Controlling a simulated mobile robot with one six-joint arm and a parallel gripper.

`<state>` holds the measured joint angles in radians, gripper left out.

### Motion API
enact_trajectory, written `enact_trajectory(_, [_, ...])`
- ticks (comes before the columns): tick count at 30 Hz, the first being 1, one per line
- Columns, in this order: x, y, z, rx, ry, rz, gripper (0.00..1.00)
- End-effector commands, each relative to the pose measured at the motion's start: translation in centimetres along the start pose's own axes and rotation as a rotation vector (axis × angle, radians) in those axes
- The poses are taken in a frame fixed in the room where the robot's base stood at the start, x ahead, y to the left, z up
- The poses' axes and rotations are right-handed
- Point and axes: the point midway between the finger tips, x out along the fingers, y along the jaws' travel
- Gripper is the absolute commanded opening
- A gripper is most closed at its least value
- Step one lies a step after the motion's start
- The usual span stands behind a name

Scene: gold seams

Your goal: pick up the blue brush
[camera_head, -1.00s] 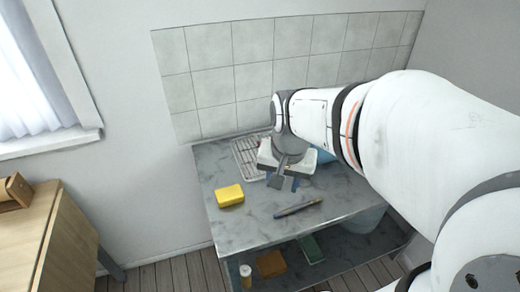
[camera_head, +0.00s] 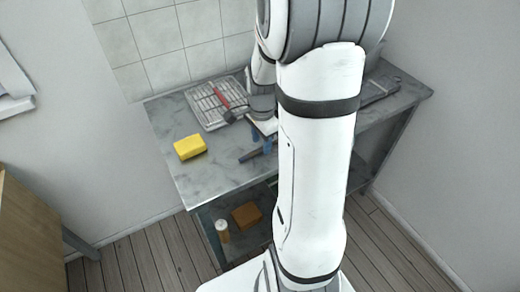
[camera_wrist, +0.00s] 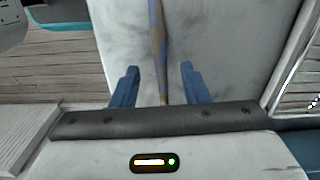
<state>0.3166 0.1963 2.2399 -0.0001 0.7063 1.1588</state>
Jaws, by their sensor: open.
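The blue brush (camera_head: 249,156) lies on the grey marble-look table (camera_head: 205,175). In the head view only its left end shows; my arm hides the rest. In the wrist view a slim blue and tan length of it, seemingly its handle (camera_wrist: 157,40), runs up the picture between my fingers. My gripper (camera_head: 261,143) is open, with blue fingers pointing down close to the brush. In the wrist view my gripper (camera_wrist: 159,68) has one finger on each side of the handle, with gaps on both sides. I cannot tell its exact height above the table.
A yellow sponge (camera_head: 190,147) lies left on the table. A wire rack (camera_head: 205,107) stands behind, with a red-handled tool (camera_head: 221,97) on it. A dark tray (camera_head: 380,88) is at the right. The lower shelf holds an orange-brown block (camera_head: 246,215) and a white container (camera_head: 222,231).

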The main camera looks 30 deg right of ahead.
Motion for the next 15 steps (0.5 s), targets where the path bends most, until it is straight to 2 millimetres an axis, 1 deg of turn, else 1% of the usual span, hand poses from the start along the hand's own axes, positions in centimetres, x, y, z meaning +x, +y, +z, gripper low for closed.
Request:
enact_trajectory(1, [0.8,0.0,0.0,0.0,-0.001,0.003,0.41])
enact_trajectory(4, [1.6,0.0,0.0,0.0,-0.001,0.002,0.41])
enact_trajectory(11, [1.8,-0.1,-0.1,0.0,0.0,-0.001,0.41])
enact_trajectory(12, [1.8,-0.1,-0.1,0.0,0.0,-0.001,0.4])
enact_trajectory(15, [1.8,0.0,-0.1,0.0,0.0,-0.001,0.32])
